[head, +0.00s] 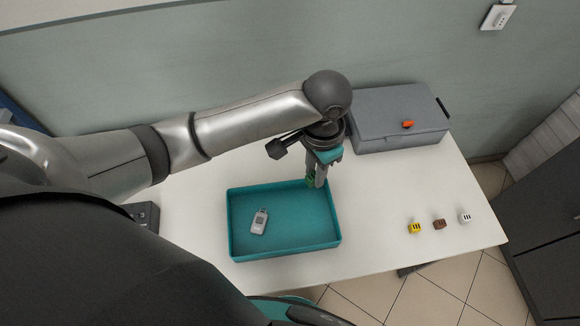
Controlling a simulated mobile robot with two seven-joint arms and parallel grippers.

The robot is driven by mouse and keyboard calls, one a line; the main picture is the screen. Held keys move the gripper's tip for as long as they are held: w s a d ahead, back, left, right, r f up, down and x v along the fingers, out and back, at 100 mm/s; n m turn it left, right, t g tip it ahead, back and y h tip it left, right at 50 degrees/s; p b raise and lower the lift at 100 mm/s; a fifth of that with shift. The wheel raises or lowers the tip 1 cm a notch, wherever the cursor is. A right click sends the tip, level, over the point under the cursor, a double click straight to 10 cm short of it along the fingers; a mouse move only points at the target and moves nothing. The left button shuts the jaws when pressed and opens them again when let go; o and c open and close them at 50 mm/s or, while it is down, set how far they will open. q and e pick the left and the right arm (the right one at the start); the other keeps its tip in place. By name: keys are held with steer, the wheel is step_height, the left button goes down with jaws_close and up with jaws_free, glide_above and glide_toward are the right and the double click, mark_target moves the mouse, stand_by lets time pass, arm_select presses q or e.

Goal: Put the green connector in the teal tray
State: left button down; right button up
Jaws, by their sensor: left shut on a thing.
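The teal tray (285,249) lies on the white table with a small light grey device (259,222) inside it. My left gripper (316,184) points down over the tray's far right corner. It is shut on the green connector (309,180), of which only a small green part shows beside the fingers. The rest of the connector is hidden by the gripper. I cannot tell its exact height above the tray. My right gripper is not in view.
A grey case (400,130) with an orange latch stands at the back right. A yellow connector (414,228), a brown connector (439,224) and a white connector (464,216) sit near the right front edge. The table (375,200) between them and the tray is clear.

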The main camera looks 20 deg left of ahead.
arm_select(q)
steer(key=b, duration=0.3)
glide_above(308, 216)
step_height(308, 216, down, 14)
steer(key=shift+d+f, duration=0.1)
step_height(308, 216, down, 5)
steer(key=shift+r+b, duration=0.1)
steer(key=shift+b, duration=0.85)
steer(key=shift+w+f, duration=0.1)
steer(key=shift+f, duration=0.2)
steer(key=c, duration=0.7)
jaws_free()
steer(key=shift+f, duration=0.15)
step_height(308, 216, up, 12)
steer(key=p, duration=0.3)
steer(key=shift+r, duration=0.2)
